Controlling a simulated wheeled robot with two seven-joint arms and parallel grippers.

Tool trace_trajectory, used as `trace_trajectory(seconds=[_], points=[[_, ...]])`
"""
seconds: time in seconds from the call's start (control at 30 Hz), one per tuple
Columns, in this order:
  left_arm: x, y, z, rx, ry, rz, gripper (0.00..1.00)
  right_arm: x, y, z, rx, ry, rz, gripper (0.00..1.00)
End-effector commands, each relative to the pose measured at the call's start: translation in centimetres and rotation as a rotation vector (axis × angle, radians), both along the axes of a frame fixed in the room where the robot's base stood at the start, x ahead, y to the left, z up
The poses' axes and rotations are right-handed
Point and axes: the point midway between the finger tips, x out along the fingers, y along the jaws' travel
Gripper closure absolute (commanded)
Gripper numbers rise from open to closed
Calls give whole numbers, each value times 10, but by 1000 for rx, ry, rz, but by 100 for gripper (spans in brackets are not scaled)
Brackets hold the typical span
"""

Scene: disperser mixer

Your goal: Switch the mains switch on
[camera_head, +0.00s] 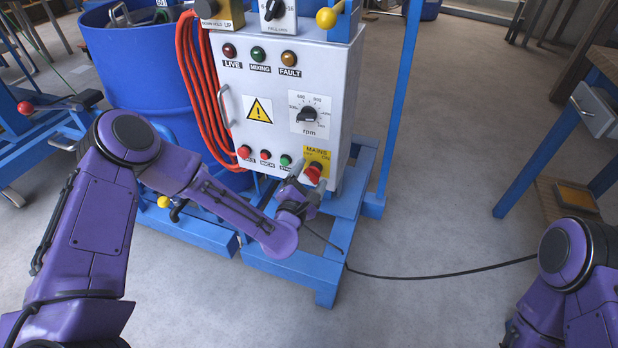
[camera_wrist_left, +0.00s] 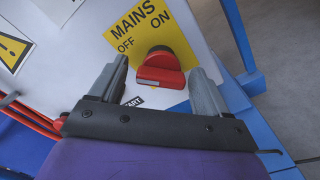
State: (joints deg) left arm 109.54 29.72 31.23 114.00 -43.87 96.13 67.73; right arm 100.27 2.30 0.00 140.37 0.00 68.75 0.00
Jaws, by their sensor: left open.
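The mains switch is a red rotary knob (camera_head: 314,172) on a yellow plate (camera_head: 318,156) marked MAINS, OFF and ON, at the lower right of the white control panel (camera_head: 262,150). In the left wrist view the red knob (camera_wrist_left: 160,70) shows large, its grip bar lying roughly across the picture. My left gripper (camera_head: 308,182) is in front of the knob. In the left wrist view my left gripper (camera_wrist_left: 158,82) is open, with one finger on each side of the knob and visible gaps between. My right gripper is out of view.
An rpm dial (camera_head: 308,114), red and green buttons (camera_head: 265,155) and lamps (camera_head: 258,54) share the panel. Orange cable (camera_head: 192,85) hangs at its left, before a blue drum (camera_head: 140,65). A black cable (camera_head: 440,275) crosses open floor at right.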

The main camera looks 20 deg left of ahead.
Motion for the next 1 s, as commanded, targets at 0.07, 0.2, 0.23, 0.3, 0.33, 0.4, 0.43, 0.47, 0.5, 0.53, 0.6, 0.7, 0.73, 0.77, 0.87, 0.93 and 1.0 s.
trace_trajectory(seconds=[0.07,0.2,0.23,0.3,0.33,0.4,0.43,0.47,0.5,0.53,0.6,0.7,0.73,0.77,0.87,0.93,1.0], points=[[0,0,0,0,0,0,27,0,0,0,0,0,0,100],[0,0,0,1,0,0,72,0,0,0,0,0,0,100],[0,0,0,1,0,0,75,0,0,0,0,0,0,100],[-1,0,0,1,0,0,75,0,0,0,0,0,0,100],[-1,0,0,1,0,0,75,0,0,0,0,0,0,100],[-1,0,0,5,0,-1,75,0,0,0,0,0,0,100],[-1,0,0,8,0,-1,75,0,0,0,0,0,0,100],[-1,0,0,12,0,-1,75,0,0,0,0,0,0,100],[-1,0,0,20,-1,-1,75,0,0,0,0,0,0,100],[-1,0,0,29,-1,-1,75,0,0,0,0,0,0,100],[-1,0,1,53,-3,-1,75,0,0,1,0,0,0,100],[-1,0,1,106,-4,-2,75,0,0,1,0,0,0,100],[-1,0,1,127,-5,-4,75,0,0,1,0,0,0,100],[-1,0,1,147,-6,-4,75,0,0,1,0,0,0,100],[-1,0,1,227,-8,-3,75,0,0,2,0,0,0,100],[-1,0,2,291,-10,-2,75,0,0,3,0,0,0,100],[-1,0,2,357,-13,-3,75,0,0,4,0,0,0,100]])
